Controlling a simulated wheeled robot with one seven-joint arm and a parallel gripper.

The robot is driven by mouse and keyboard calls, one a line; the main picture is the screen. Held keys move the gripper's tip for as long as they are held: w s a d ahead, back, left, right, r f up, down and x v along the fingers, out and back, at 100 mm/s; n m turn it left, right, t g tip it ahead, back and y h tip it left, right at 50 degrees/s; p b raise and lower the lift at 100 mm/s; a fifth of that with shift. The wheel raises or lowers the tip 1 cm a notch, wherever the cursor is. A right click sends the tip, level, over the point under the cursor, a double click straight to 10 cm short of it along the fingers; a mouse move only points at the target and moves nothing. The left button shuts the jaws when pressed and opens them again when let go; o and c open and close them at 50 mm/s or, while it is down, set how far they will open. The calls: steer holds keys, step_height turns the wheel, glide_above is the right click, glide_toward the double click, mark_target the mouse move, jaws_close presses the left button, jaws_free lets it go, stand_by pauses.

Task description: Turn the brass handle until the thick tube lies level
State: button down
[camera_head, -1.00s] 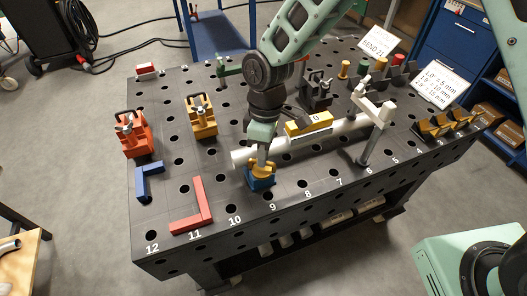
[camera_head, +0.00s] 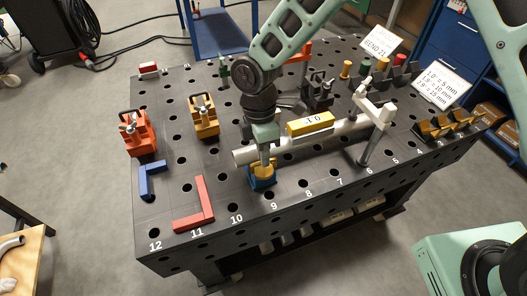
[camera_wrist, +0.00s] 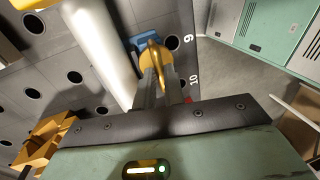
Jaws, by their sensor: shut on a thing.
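The thick white tube (camera_head: 345,128) lies across the perforated table, held at its right by a pale post clamp (camera_head: 375,115). A yellow level block (camera_head: 310,123) sits on top of it. The tube also fills the upper left of the wrist view (camera_wrist: 100,45). The brass handle (camera_wrist: 152,57) sits on a blue jack base (camera_head: 262,181) under the tube's left end. My gripper (camera_head: 264,160) points down over it and is shut on the brass handle; its two fingers flank the handle in the wrist view (camera_wrist: 160,88). I cannot tell the tube's exact tilt.
Orange (camera_head: 136,135) and yellow (camera_head: 204,118) clamps stand at the left. Blue (camera_head: 152,180) and red (camera_head: 195,208) angle pieces lie near the front left. A black clamp (camera_head: 318,92) stands behind the tube. Small coloured pieces and sign cards stand at the back right.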

steer(key=shift+w, duration=0.1)
steer(key=c, duration=1.5)
jaws_free()
steer(key=shift+r, duration=0.15)
steer(key=w+r+b, duration=0.1)
steer(key=r, duration=0.4)
steer(key=w+r, duration=0.1)
steer(key=r, duration=0.5)
steer(key=w+r+b, duration=0.1)
steer(key=r, duration=0.5)
steer(key=shift+w+a+b, duration=0.1)
steer(key=shift+a+b, duration=0.25)
steer(key=shift+a, duration=0.05)
steer(key=s+d+f+m, duration=0.1)
steer(key=s+d+m, duration=0.2)
steer(key=s, duration=0.4)
steer(key=s+d+f+m+t, duration=0.1)
steer(key=s+d+m, duration=0.3)
steer(key=s, duration=0.4)
steer(key=s+d+f+m+t+y, duration=0.1)
steer(key=s+d+m, duration=0.3)
steer(key=s+m, duration=0.2)
steer(key=shift+s+d+f, duration=0.1)
steer(key=shift+s, duration=0.55)
